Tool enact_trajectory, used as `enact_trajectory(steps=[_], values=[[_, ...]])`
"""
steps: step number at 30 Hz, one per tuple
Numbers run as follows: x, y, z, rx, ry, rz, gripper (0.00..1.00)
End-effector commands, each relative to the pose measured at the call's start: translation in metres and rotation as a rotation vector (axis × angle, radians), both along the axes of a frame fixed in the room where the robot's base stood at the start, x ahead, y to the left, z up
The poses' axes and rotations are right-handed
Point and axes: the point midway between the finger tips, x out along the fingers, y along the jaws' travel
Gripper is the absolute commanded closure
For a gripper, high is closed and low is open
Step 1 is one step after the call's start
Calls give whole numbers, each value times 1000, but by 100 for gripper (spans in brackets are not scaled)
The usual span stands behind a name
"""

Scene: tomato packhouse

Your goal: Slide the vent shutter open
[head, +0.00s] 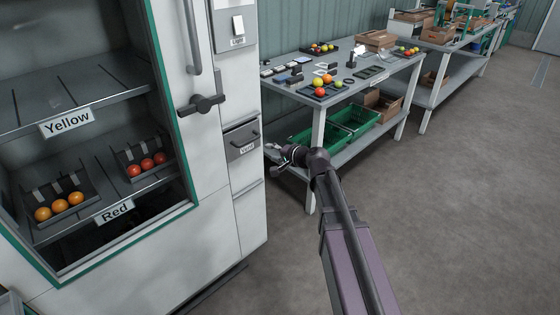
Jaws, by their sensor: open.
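The vent shutter (241,138) is a dark grey panel with a bar handle, set in the narrow white front to the right of the glazed cabinet. A small label reading "Vent" (247,149) is at its lower part. My gripper (272,154) is open and empty, just right of the shutter in the picture, with its fingers pointing left toward it. It appears apart from the handle, but the exact gap in depth cannot be told. My wrist and arm come in from the lower right. Nothing covers the shutter.
A light switch (238,24) sits above the shutter, and a dark rotary handle (201,104) to its left. The cabinet shelves (85,97) hold trays of tomatoes. A workbench (375,76) with green crates (352,118) below stands behind my gripper. The floor at right is clear.

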Motion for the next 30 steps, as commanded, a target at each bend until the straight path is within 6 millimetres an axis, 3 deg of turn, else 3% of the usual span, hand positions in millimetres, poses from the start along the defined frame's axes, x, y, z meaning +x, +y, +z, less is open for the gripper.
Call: enact_trajectory(steps=[18, 30], values=[[-63, -11, 7, -324, 77, 183, 43], [-78, -18, 5, -407, 106, 228, 43]])
